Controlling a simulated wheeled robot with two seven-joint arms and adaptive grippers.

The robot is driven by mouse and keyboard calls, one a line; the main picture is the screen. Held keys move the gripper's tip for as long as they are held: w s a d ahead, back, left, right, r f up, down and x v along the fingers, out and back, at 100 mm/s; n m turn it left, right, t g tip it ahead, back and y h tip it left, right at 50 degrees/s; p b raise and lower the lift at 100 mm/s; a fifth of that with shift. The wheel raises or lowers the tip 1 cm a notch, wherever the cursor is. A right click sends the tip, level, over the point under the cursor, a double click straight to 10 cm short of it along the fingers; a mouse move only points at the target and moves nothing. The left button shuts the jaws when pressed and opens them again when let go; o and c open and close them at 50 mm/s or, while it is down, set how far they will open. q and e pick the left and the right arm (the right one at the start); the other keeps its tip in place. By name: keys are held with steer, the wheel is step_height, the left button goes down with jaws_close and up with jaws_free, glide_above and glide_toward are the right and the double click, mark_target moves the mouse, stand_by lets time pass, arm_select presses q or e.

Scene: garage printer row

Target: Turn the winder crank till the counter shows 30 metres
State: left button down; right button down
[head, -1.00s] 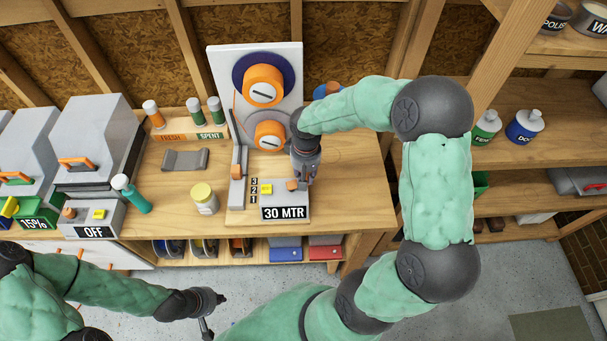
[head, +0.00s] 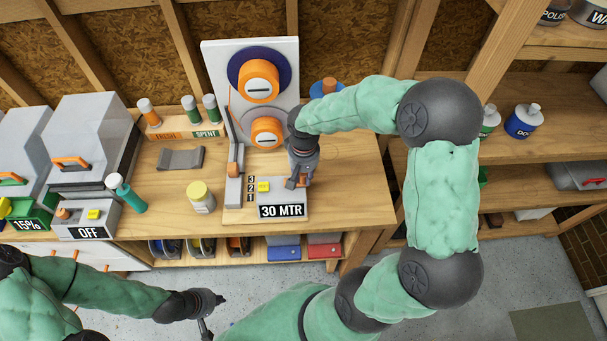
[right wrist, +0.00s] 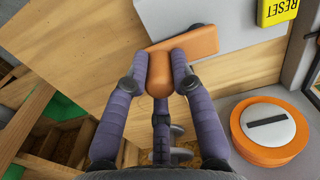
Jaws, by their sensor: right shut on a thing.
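The winder (head: 275,80) stands on the bench, a white panel with a large orange-hubbed spool (head: 261,88) above a smaller one (head: 267,132). Its counter (head: 282,211) reads 30 MTR. My right gripper (head: 295,183) is at the right side of the counter box and hides most of the crank in the head view. In the right wrist view its fingers (right wrist: 161,65) are shut on the orange crank knob (right wrist: 159,80), with the orange crank arm (right wrist: 197,46) just beyond. My left gripper (head: 216,314) hangs open and empty in front of the bench.
A yellow RESET button (right wrist: 277,10) is on the counter box near the crank. A yellow-lidded jar (head: 201,197), a grey bracket (head: 181,158) and a green bottle (head: 128,194) stand to the left. A wooden post rises behind my right arm.

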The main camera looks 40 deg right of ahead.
steer(key=c, duration=1)
jaws_free()
steer(key=shift+c, duration=0.2)
steer(key=shift+r, duration=0.1)
step_height(320, 180, up, 12)
steer(key=shift+f, duration=0.2)
